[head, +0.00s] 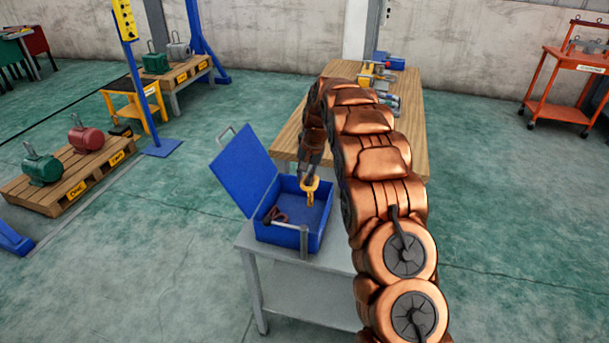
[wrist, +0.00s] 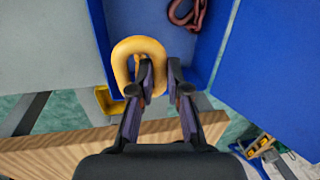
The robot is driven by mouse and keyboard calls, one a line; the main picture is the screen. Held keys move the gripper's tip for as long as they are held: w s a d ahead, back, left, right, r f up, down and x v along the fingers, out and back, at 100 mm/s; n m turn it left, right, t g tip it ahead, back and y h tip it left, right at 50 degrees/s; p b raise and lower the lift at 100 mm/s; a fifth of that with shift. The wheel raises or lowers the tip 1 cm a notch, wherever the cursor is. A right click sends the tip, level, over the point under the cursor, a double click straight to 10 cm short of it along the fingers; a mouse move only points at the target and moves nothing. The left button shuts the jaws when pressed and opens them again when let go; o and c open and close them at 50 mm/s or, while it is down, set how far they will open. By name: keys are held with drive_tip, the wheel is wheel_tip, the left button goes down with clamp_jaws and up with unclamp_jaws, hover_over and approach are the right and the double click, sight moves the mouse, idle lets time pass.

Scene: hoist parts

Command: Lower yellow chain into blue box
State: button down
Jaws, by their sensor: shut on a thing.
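The yellow chain (head: 312,191) hangs from my gripper (head: 308,179) over the opening of the blue box (head: 290,236). In the wrist view my gripper (wrist: 160,82) is shut on the chain, and one thick yellow link (wrist: 124,53) shows beside the left finger. The box stands on a grey table with its blue lid (head: 246,171) raised at the left. A dark red chain (head: 274,215) lies inside the box; it also shows at the top of the wrist view (wrist: 186,14). How far the yellow chain is above the box floor is hard to tell.
The grey table (head: 325,285) has bare top around the box. A grey bar-like part (head: 303,242) is at the box's front. A wooden workbench (head: 408,105) stands behind, with a yellow tool (head: 370,78) and other parts. Pallets with hoist drums (head: 86,138) are left.

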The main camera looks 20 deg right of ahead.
wheel_tip(320, 180, down, 8)
drive_tip(key=b, duration=0.2)
drive_tip(key=shift+b, duration=0.35)
idle(0.8)
drive_tip(key=shift+r, duration=0.1)
drive_tip(key=c, duration=1.1)
unclamp_jaws()
drive_tip(key=shift+o, duration=0.2)
drive_tip(key=shift+r, duration=0.1)
wheel_tip(320, 180, up, 12)
drive_tip(key=s+d, duration=0.1)
drive_tip(key=d, duration=0.1)
drive_tip(key=shift+s+f, duration=0.15)
drive_tip(key=shift+f, duration=0.05)
